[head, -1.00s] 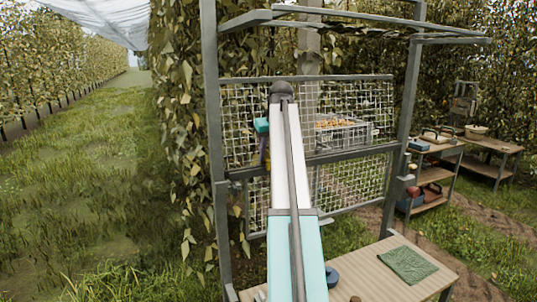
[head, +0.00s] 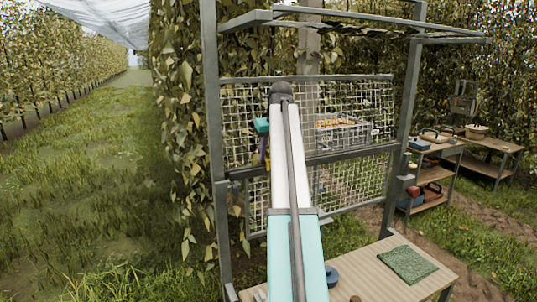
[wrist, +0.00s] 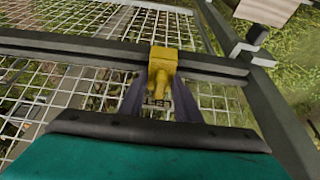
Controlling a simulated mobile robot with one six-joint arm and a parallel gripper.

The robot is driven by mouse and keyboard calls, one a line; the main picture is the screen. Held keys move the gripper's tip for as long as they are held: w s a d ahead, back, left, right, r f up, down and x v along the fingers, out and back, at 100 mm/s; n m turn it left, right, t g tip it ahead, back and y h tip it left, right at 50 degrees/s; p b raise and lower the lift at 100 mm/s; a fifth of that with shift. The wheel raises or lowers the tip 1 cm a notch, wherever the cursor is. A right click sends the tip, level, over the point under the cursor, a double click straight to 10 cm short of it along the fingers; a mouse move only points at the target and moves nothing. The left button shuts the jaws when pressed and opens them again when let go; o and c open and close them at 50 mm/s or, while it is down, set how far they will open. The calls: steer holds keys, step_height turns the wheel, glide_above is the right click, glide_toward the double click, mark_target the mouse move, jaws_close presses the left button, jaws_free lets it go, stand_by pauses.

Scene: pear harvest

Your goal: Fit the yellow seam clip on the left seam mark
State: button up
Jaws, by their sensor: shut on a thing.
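The yellow seam clip (wrist: 163,62) is between the fingers of my gripper (wrist: 160,88) in the wrist view. My gripper is shut on it. The clip overlaps the dark grey middle rail (wrist: 105,50) of the mesh frame. I cannot tell whether it is seated on the rail or just in front of it.
Wire mesh panels (head: 350,100) fill the grey frame above and below the rail (head: 345,156). A grey post (head: 212,130) stands close on the left. A crate of fruit (head: 342,134) shows behind the mesh. A wooden table (head: 375,275) with a green cloth (head: 408,264) is at the lower right.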

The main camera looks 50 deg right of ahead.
steer(key=shift+f, duration=0.75)
stand_by(1.1)
steer(key=o, duration=1.1)
steer(key=shift+b, duration=0.3)
steer(key=b+v, duration=0.4)
steer(key=v, duration=1)
steer(key=shift+b, duration=0.35)
steer(key=shift+f, duration=0.1)
